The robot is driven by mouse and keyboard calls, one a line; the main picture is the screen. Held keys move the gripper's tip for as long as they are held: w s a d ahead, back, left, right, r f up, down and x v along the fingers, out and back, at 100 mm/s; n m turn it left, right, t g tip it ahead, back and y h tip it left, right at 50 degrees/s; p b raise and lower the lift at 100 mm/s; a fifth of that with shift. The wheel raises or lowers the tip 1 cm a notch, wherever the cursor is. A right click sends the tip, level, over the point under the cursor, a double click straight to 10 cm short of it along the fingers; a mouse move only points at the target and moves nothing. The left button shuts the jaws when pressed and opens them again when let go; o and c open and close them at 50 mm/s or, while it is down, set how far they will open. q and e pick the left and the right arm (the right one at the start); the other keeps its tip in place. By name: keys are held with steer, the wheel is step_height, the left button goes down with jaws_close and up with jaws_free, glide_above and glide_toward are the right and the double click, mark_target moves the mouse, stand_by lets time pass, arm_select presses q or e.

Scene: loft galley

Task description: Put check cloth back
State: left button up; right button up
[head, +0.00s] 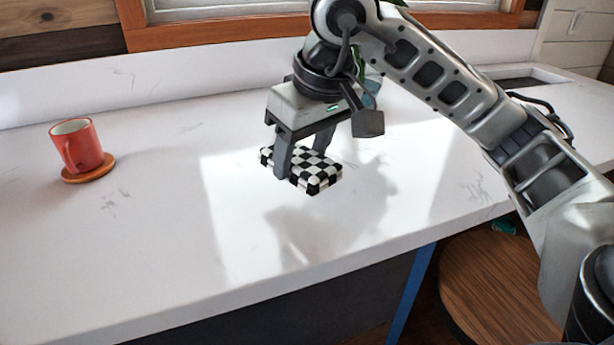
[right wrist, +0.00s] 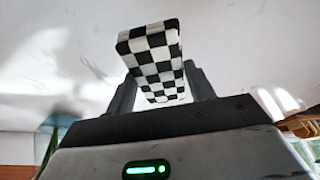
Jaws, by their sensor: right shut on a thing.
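The check cloth (head: 318,176) is a folded black-and-white checkered block in the middle of the white counter in the head view. My right gripper (head: 300,170) comes down over it from above, with one finger on its near side and the other on its far side. It is shut on the cloth. In the right wrist view the cloth (right wrist: 155,62) sits between the two fingers. I cannot tell whether the cloth rests on the counter or is slightly above it. My left gripper is not in view.
A red mug (head: 78,145) stands on a round wooden coaster (head: 90,172) at the left of the white counter (head: 190,240). A recessed sink (head: 520,80) is at the back right. A round wooden stool top (head: 495,290) is below the front edge. The counter between mug and cloth is clear.

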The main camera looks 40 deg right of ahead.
steer(key=shift+w+d+f, duration=0.3)
steer(key=shift+d+f, duration=0.15)
steer(key=shift+f, duration=0.2)
steer(key=f, duration=0.3)
steer(key=shift+w+d+f, duration=0.1)
steer(key=shift+w+d, duration=0.1)
steer(key=shift+d, duration=0.15)
steer(key=shift+f, duration=0.35)
steer(key=shift+f, duration=0.15)
steer(key=o, duration=1)
